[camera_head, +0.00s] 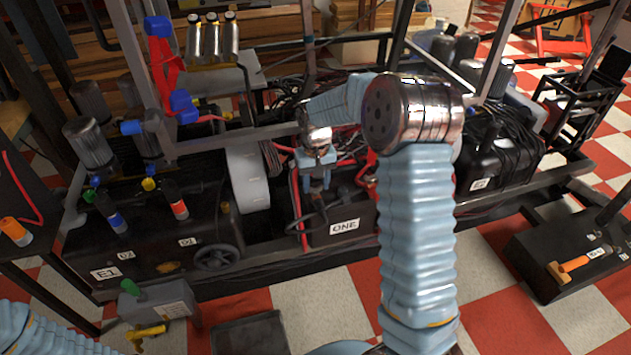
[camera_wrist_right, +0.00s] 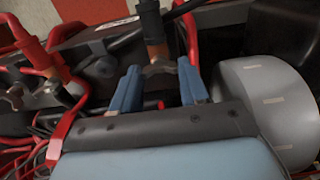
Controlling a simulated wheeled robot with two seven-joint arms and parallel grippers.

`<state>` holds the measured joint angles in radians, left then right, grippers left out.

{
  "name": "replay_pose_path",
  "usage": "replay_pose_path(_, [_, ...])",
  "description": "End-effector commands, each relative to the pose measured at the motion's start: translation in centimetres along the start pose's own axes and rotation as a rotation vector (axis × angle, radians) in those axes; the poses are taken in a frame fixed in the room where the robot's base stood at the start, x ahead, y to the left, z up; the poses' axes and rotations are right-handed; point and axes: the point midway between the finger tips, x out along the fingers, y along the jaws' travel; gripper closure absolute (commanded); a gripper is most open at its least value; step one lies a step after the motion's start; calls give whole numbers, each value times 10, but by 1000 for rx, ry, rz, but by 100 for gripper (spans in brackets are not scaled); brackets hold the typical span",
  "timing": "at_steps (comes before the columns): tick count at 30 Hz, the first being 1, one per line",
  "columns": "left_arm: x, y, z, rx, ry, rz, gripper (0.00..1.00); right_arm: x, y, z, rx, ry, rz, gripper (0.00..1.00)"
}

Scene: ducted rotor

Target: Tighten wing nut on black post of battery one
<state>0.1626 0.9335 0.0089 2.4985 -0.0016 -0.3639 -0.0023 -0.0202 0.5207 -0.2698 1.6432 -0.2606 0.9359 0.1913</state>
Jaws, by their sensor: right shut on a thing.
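Battery one (camera_head: 362,212) is a dark box in the frame, with a white label reading ONE on its front. My right gripper (camera_head: 318,184) reaches down at the battery's left end. In the right wrist view its two blue fingers (camera_wrist_right: 158,76) stand on either side of a dull metal wing nut (camera_wrist_right: 158,69). They are shut on it. A dark cable end (camera_wrist_right: 154,45) lies right beyond the nut, and the post under it is hidden. A second wing nut (camera_wrist_right: 15,97) shows at the left, beside a red cable clamp (camera_wrist_right: 40,55). My left gripper is out of view.
A grey-white drum (camera_wrist_right: 268,105) stands close to the right of the fingers; it also shows in the head view (camera_head: 247,177). Red and black cables run close around the gripper. A box labelled E1 (camera_head: 140,245) is at the left, and frame bars surround the area.

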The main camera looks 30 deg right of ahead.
Motion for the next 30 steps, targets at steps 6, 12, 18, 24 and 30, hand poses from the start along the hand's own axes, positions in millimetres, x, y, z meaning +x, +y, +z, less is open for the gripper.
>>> replay_pose_path(6, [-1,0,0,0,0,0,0,-3,1,-2,1,9,0,53])
replay_pose_path(12, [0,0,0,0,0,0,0,-2,0,-1,0,5,0,30])
replay_pose_path(18, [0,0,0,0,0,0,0,-1,0,-1,-1,3,0,30])
replay_pose_path(24, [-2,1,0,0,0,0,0,-18,0,-1,-1,5,-1,30])
replay_pose_path(30, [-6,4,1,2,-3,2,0,-66,0,-1,-1,8,-2,30])
